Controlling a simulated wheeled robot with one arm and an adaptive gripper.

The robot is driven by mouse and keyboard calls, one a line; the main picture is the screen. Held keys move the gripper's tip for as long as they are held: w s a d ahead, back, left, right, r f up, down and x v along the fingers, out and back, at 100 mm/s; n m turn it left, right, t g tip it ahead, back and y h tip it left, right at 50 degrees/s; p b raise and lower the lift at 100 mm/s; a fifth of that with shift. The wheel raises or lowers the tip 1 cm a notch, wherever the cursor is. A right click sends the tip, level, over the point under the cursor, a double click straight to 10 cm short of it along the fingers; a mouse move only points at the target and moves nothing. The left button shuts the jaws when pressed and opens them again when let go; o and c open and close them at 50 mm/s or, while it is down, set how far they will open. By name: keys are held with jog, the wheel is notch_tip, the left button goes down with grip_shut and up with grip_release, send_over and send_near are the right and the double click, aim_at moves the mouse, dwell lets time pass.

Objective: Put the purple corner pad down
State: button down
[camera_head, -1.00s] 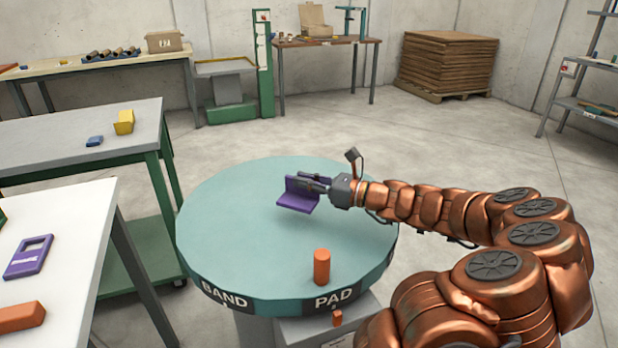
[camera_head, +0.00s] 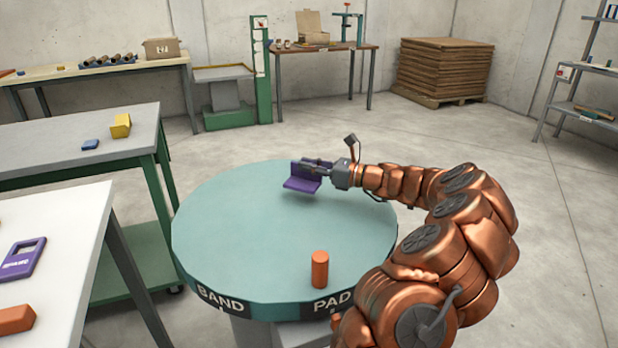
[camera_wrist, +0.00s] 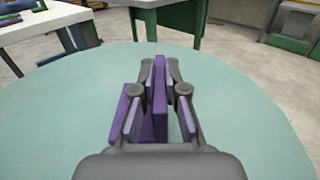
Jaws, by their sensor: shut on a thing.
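The purple corner pad (camera_head: 303,184) is an L-shaped piece over the far part of the round teal turntable (camera_head: 250,240). My gripper (camera_head: 318,165) is shut on its upright wall, and the other wall spreads out low and flat towards the front. In the wrist view the pad (camera_wrist: 159,95) stands between the two fingers of my gripper (camera_wrist: 158,85). I cannot tell whether the pad touches the turntable or hangs just above it. The turntable's rim carries the words BAND and PAD.
An orange cylinder (camera_head: 320,269) stands upright near the turntable's front edge. A white table (camera_head: 60,240) with a purple plate (camera_head: 22,259) and an orange block (camera_head: 16,319) is at the left. A grey-topped green cart (camera_head: 60,150) stands behind it. The turntable's middle and left are clear.

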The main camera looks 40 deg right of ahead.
aim_at(292, 172)
jog(key=shift+w+d+f, duration=0.15)
jog(key=shift+f, duration=0.05)
notch_tip(292, 172, down, 3)
jog(key=shift+f+b, duration=0.15)
jog(key=shift+b, duration=0.65)
jog(key=c, duration=1.2)
grip_release()
jog(key=p+v, duration=0.2)
jog(key=v, duration=1)
jog(key=shift+p, duration=0.3)
